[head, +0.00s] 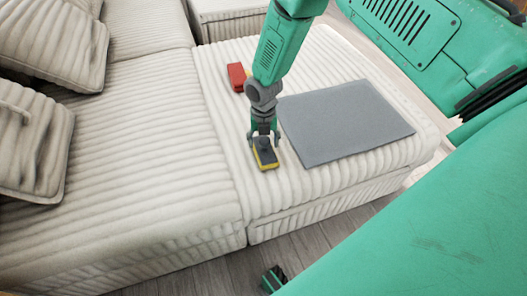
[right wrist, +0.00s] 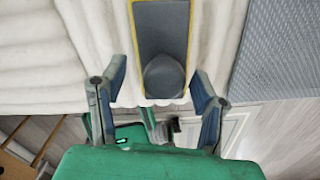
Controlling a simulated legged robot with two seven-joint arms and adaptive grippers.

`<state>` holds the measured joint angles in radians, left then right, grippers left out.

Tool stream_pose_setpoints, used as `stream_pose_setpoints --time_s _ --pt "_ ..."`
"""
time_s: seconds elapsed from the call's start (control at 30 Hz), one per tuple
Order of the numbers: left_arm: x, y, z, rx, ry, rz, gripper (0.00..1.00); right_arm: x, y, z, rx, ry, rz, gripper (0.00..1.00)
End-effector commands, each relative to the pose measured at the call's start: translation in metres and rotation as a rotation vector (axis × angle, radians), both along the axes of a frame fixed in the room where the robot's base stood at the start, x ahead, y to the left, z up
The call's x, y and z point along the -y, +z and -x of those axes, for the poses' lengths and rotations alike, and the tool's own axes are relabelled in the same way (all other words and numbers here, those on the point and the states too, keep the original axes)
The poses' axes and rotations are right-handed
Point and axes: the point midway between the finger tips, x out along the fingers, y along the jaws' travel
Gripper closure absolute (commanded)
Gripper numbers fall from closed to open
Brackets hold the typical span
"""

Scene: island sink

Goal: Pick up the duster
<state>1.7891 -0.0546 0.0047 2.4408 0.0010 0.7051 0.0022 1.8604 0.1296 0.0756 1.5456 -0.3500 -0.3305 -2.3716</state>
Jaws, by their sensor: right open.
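The duster (head: 266,160) is a flat grey block with a yellow edge and a dark rounded knob on top. It lies on the cream ribbed sofa seat (head: 215,150). My right gripper (head: 264,137) is open right over the duster in the head view. In the right wrist view the duster (right wrist: 162,35) lies ahead between the two spread fingers, with its knob (right wrist: 163,77) nearest the gripper (right wrist: 160,85). A gap shows on each side of the knob. I cannot tell whether the fingers touch the duster.
A grey flat mat (head: 345,122) lies on the seat to the right of the duster. A red block (head: 236,77) lies behind, beside my right arm. Ribbed cushions (head: 50,45) are at the far left. The seat to the left of the duster is clear.

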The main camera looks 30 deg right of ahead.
Motion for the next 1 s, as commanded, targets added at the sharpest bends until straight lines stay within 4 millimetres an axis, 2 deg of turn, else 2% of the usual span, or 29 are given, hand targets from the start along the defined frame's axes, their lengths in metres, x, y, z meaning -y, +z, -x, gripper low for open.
stream_pose_setpoints --time_s 0.07,0.27,0.4,0.43,0.77,0.87,1.0 --pt "0.0 -0.003 0.0 0.0 0.0 0.0 1.0 0.001 -0.007 0.0 0.002 -0.001 -0.001 0.44" --pt "0.0 -0.002 0.0 0.0 0.0 0.0 1.0 0.002 -0.006 0.0 0.002 -0.002 -0.003 0.44" --pt "0.0 -0.002 0.0 0.0 0.0 0.0 1.0 0.002 -0.006 0.0 0.002 -0.002 -0.003 0.93" --pt "0.0 -0.002 0.0 0.0 0.0 0.0 1.0 0.002 -0.006 0.0 0.001 -0.002 -0.002 1.0" --pt "0.0 0.0 0.0 0.0 0.0 0.0 1.0 0.001 -0.003 -0.001 0.001 -0.002 -0.002 1.0" --pt "0.0 0.004 0.0 0.0 0.0 0.0 1.0 0.001 0.01 -0.001 0.003 -0.002 -0.003 1.0" --pt "0.0 0.014 0.0 0.0 0.0 0.0 1.0 0.001 0.039 -0.001 0.003 -0.002 -0.004 1.0"
